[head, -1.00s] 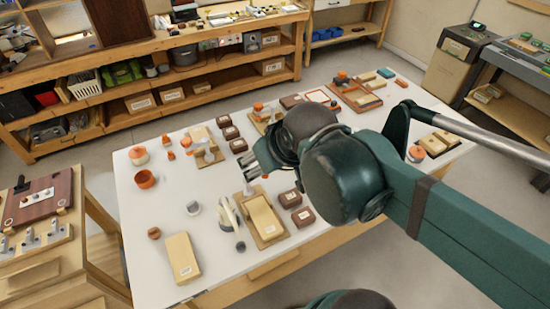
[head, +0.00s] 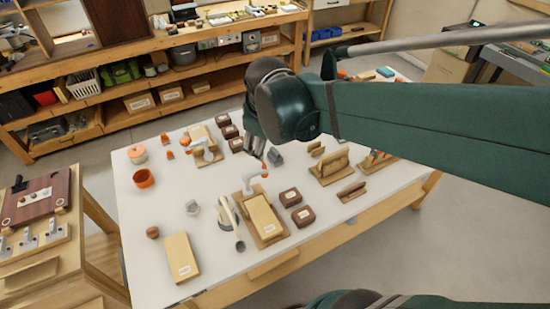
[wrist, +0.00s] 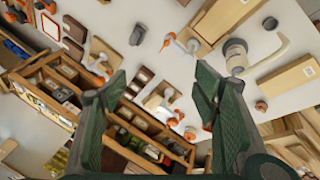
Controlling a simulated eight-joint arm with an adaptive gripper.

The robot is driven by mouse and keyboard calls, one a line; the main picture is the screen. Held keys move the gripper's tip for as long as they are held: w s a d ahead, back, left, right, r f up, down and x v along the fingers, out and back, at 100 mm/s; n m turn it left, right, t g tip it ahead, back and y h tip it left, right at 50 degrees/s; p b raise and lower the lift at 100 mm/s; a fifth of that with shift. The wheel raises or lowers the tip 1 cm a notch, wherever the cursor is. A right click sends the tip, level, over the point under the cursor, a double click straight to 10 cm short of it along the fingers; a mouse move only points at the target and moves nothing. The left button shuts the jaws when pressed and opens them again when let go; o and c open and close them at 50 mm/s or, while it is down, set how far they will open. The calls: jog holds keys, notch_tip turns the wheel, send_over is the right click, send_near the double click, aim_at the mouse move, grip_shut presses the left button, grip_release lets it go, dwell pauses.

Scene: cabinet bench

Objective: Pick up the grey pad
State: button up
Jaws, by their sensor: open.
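A small grey block (head: 275,157), which looks like the grey pad, lies on the white table just right of my gripper in the head view. It also shows near the top of the wrist view (wrist: 138,35). My gripper (head: 256,148) points down above the table beside it. In the wrist view my gripper (wrist: 155,88) has its two fingers wide apart with nothing held between them. The grey block is beyond the fingertips, apart from them.
A white stand with an orange tip (head: 262,172) and a wooden board with a pale block (head: 262,217) are close by. Dark brown boxes (head: 303,216) and wooden holders (head: 330,168) lie to the right. The table's front left corner (head: 150,280) is clear.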

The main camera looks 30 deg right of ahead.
jog(key=w+d+f+n+g+h, duration=0.1)
jog(key=w+d+f+n, duration=0.15)
jog(key=w+f, duration=0.2)
jog(key=w+d+f+n+g, duration=0.1)
jog(key=w+d+f+n, duration=0.1)
jog(key=w+f+n, duration=0.3)
jog(key=n+g+h+b, duration=0.2)
jog(key=n, duration=0.2)
send_near(275, 151)
notch_tip(275, 151, down, 3)
jog(key=shift+w+d+r, duration=0.2)
jog(key=shift+w+d, duration=0.15)
jog(key=shift+d, duration=0.05)
jog(key=shift+x, duration=1.25)
jog(key=shift+b+x, duration=0.55)
jog(key=shift+x, duration=2.05)
jog(key=shift+s+d, duration=0.1)
jog(key=c, duration=1)
